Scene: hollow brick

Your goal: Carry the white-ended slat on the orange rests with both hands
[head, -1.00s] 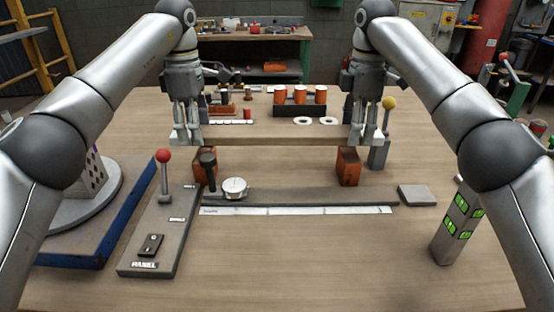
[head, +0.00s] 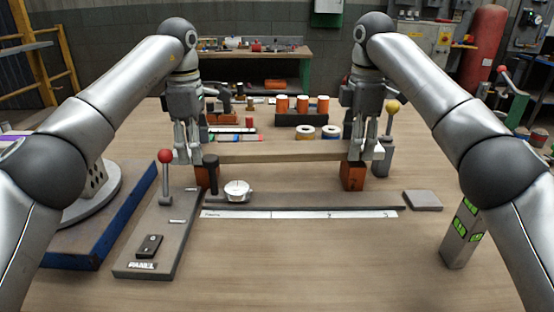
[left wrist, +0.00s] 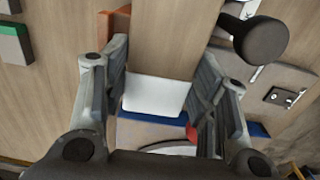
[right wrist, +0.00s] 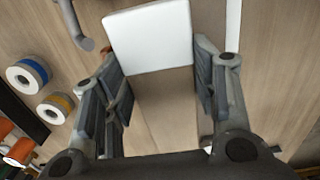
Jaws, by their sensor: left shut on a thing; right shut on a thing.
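The long wooden slat (head: 275,153) lies level across the head view, each end in a gripper. My left gripper (head: 188,158) is shut on its left end; the white end (left wrist: 155,94) shows between the fingers in the left wrist view. My right gripper (head: 366,155) is shut on the right end, whose white end (right wrist: 150,38) shows in the right wrist view. The left orange rest (head: 205,178) and right orange rest (head: 352,178) stand under the slat, their tops hidden behind it. I cannot tell whether the slat touches them.
In front lie a ruler strip (head: 300,213), a round gauge (head: 237,190) and a panel (head: 160,240) with a red-knobbed lever (head: 165,157). A yellow-knobbed lever (head: 392,107) stands beside my right gripper. Orange cups (head: 300,104) and tape rolls (head: 331,132) lie behind.

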